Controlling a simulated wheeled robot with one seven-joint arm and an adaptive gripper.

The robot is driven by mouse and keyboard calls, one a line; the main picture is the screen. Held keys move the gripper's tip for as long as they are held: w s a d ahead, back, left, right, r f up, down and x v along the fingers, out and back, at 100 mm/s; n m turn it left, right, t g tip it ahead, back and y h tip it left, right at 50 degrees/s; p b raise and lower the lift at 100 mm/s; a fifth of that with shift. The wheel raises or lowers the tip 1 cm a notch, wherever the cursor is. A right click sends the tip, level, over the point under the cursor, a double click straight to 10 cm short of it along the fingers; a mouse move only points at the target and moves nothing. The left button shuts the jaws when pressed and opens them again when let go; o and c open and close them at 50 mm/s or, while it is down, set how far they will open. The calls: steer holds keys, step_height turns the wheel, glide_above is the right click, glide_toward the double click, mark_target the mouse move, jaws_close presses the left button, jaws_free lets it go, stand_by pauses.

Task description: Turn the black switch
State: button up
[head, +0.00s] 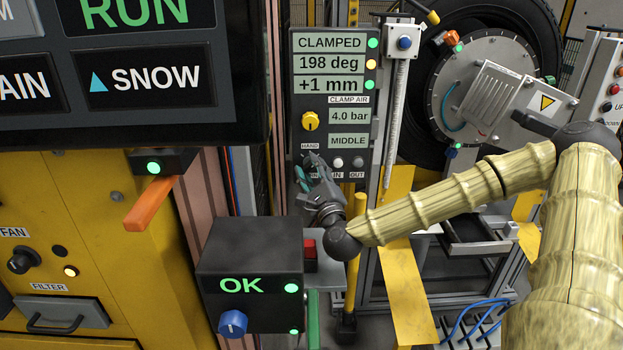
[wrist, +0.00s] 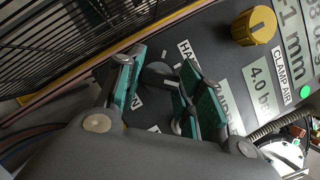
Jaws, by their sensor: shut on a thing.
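The black switch (wrist: 160,74) sits on the dark control panel, beside the HAND label, in the wrist view. In the head view it is largely hidden by my gripper (head: 308,178), below the yellow knob. In the wrist view, the two teal-padded fingers of my gripper (wrist: 160,82) stand on either side of the switch, shut on it. The lower label is partly covered by the fingers, and the switch's exact pointing direction is hard to tell.
A yellow knob (head: 310,121) sits just above, with white and dark buttons (head: 338,162) to the right. The display (head: 331,63) reads CLAMPED, 198 deg and +1 mm. An OK box (head: 247,262) stands below left. A tyre clamp (head: 485,85) is at the right.

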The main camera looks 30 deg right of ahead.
steer(key=shift+f, duration=0.1)
stand_by(0.3)
steer(key=o, duration=1)
steer(key=shift+v, duration=3.75)
steer(key=shift+f, duration=0.15)
